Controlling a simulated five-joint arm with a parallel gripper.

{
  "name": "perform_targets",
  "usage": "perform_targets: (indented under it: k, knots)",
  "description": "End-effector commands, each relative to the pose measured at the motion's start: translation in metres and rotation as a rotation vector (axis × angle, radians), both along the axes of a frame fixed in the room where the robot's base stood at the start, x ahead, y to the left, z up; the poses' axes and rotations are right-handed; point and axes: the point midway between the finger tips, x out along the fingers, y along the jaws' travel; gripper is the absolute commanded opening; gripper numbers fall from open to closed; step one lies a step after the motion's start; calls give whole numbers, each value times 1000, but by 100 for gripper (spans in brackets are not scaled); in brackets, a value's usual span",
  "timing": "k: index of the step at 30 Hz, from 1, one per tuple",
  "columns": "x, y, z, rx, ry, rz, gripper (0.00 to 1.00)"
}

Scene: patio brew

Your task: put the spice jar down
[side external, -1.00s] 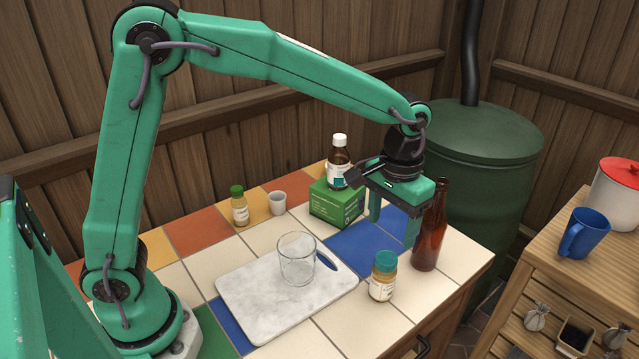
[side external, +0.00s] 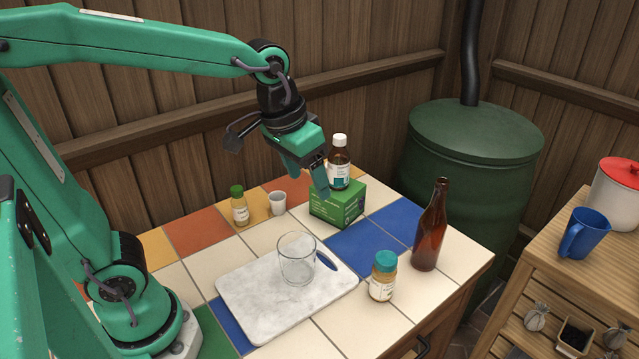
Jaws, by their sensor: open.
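A small jar with a teal lid and pale label (side external: 383,277) stands upright on the white tiles, right of the marble board. Another small jar with a green lid (side external: 240,207) stands upright on an orange-yellow tile at the back left. The frames do not make clear which of the two is the spice jar. My gripper (side external: 309,192) is open and empty. It hangs in the air above the back part of the tiled counter, close to the green box in the picture and apart from both jars.
A clear glass (side external: 297,262) stands on the marble board (side external: 262,313). A white cup (side external: 277,204) stands near the green-lidded jar. A brown medicine bottle (side external: 339,165) stands on the green box (side external: 337,207). A tall brown bottle (side external: 430,232) stands at the right. Blue tiles between are clear.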

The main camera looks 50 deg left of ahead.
Motion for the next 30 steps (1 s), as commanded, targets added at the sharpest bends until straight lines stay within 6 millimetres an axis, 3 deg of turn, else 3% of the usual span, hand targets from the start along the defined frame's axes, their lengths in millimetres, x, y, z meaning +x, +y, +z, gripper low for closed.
perform_targets:
  k: [9, 15, 30]
  knots:
    - [-56, 34, 4, 16, -132, 8, 67]
    - [-81, 46, -2, 34, -192, 11, 67]
    - [-92, 50, -6, 43, -217, 10, 67]
